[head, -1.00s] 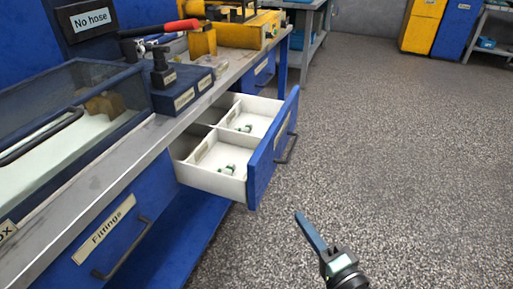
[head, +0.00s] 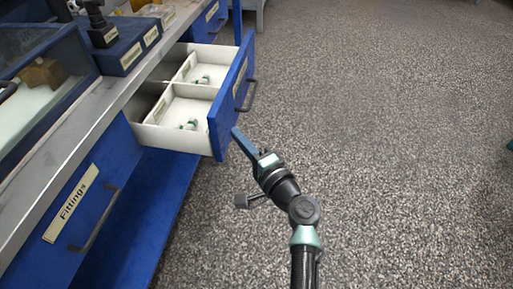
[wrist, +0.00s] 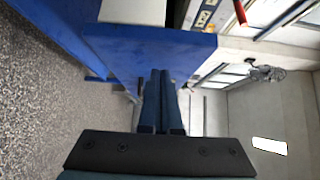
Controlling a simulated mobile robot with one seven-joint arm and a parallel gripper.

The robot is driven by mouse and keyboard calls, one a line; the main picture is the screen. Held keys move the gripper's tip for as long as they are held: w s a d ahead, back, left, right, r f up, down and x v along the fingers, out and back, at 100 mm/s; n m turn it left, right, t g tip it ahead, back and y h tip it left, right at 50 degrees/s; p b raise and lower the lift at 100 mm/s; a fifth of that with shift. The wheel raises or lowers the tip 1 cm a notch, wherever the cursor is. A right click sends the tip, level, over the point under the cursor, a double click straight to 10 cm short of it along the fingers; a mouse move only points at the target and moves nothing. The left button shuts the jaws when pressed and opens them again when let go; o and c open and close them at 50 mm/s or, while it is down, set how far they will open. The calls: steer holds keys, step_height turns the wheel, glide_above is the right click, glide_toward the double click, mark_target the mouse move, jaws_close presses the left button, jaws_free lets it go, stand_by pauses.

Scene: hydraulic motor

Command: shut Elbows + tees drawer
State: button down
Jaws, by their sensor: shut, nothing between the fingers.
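The open drawer has a blue front (head: 230,98) with a dark bar handle (head: 248,95) and a pale label too small to read. Its white inside (head: 172,110) is split into compartments with small green and white fittings (head: 188,125). My gripper (head: 236,132) is shut and empty, close to the near lower corner of the drawer front on its outer side. In the wrist view the shut fingers (wrist: 158,92) point along the blue drawer front (wrist: 140,48). I cannot tell whether they touch it.
A closed drawer labelled Fittings (head: 70,205) with a dark handle is at the lower left under the steel bench top (head: 75,125). A glass-topped box (head: 45,75) stands on the bench. The speckled floor (head: 400,120) to the right is clear.

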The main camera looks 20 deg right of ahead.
mark_target(143, 125)
steer(key=shift+w+a, duration=0.5)
steer(key=shift+a, duration=0.25)
steer(key=shift+a, duration=0.1)
steer(key=w+a+b, duration=0.1)
steer(key=w+a, duration=0.3)
steer(key=a, duration=0.2)
steer(key=w+a, duration=0.4)
steer(key=a, duration=0.2)
steer(key=w+a+b, duration=0.1)
steer(key=w+a, duration=0.3)
steer(key=a, duration=0.2)
steer(key=shift+w+b, duration=0.15)
steer(key=shift+b, duration=0.2)
steer(key=shift+w+a+r, duration=0.15)
steer(key=shift+w+a, duration=0.05)
steer(key=shift+a, duration=0.3)
steer(key=shift+a, duration=0.1)
steer(key=shift+s+d, duration=0.1)
steer(key=shift+d, duration=0.1)
steer(key=s+d, duration=0.3)
steer(key=d, duration=0.1)
steer(key=shift+s, duration=0.2)
steer(key=s+d+p, duration=0.1)
steer(key=s+p, duration=0.1)
steer(key=s, duration=0.6)
steer(key=shift+s+d, duration=0.25)
steer(key=shift+d, duration=0.15)
